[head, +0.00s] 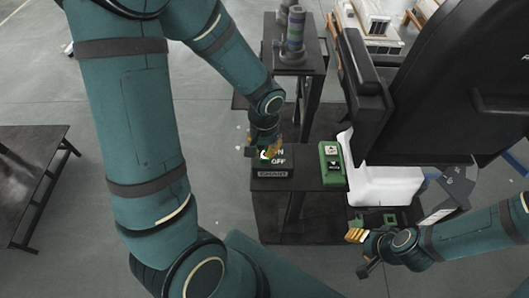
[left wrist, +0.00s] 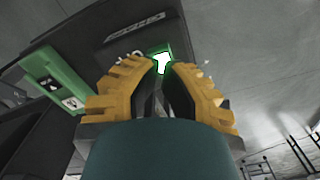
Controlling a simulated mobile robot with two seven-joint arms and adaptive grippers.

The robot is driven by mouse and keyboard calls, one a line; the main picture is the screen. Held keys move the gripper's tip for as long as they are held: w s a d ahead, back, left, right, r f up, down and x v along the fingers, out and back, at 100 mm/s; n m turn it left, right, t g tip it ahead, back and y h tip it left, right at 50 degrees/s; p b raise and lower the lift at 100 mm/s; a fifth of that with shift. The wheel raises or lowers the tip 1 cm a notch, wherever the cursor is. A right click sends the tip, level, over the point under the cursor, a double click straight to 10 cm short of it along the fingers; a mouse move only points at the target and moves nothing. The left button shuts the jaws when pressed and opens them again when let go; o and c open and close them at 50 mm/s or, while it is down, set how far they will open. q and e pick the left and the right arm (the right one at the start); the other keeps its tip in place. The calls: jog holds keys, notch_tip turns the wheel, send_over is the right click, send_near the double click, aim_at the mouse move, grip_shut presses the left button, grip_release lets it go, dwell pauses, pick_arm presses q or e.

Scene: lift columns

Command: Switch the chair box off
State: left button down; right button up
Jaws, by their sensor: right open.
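A black box (head: 272,173) marked ON and OFF stands on the dark table. Its small label is too small to read surely. A lit green-white switch (left wrist: 162,63) shows on it in the left wrist view. My left gripper (head: 268,152) is over the box's upper part and partly hides the switch. In the left wrist view its yellow fingers (left wrist: 162,72) are a little apart, with the lit switch showing between the tips; contact cannot be told. My right gripper (head: 358,250) is open and empty at the lower right, away from the black box.
A green box (head: 333,172) with white and black panels stands right of the black box; it also shows in the left wrist view (left wrist: 58,82). A large black chair-like structure (head: 450,80) and a white block (head: 385,183) fill the right. A low dark table (head: 30,170) is at left.

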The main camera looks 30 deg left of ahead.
aim_at(264, 157)
pick_arm(q)
jog(key=shift+f+b, duration=1.65)
jog(key=shift+f, duration=0.05)
dwell(1.4)
jog(key=shift+r+p, duration=2.7)
jog(key=shift+r, duration=0.9)
